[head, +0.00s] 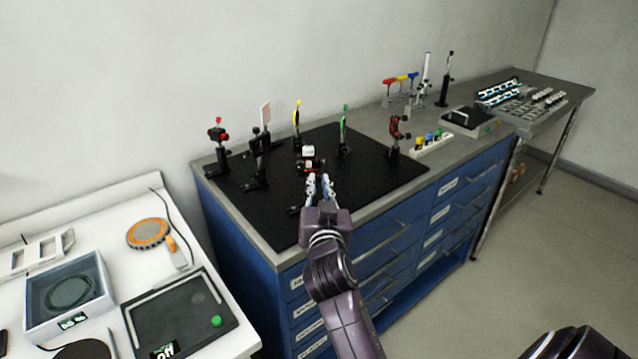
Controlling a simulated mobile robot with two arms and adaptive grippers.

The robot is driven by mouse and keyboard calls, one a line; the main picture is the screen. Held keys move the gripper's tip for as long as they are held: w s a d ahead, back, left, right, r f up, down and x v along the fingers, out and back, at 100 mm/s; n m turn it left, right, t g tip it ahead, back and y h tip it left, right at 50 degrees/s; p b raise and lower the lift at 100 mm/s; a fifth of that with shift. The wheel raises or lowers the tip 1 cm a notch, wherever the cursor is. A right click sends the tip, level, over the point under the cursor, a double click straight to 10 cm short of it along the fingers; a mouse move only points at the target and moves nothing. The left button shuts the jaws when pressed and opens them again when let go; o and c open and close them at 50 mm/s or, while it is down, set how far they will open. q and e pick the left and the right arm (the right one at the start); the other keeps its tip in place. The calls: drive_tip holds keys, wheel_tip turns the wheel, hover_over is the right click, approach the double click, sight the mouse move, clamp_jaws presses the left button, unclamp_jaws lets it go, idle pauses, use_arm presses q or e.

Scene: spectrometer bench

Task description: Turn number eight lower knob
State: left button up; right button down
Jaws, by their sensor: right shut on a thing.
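A small optical mount with a white top (308,151) and a red part below stands on the black breadboard (385,180), just beyond my right gripper. My right gripper (317,180) reaches over the board from the front, with its fingers close together at the low front of this mount. It is shut on what seems to be the mount's lower knob. The knob itself is hidden by the fingers, and no number can be read. My left gripper is not in view.
Mounts with red (218,135), yellow (297,125) and green (344,130) tops stand around the board; a dark red mount (395,135) is at right. A white side table (105,215) with devices is at left. Floor (530,250) at right is clear.

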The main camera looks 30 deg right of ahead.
drive_tip(key=shift+n+p, duration=0.3)
drive_tip(key=shift+n, duration=0.6)
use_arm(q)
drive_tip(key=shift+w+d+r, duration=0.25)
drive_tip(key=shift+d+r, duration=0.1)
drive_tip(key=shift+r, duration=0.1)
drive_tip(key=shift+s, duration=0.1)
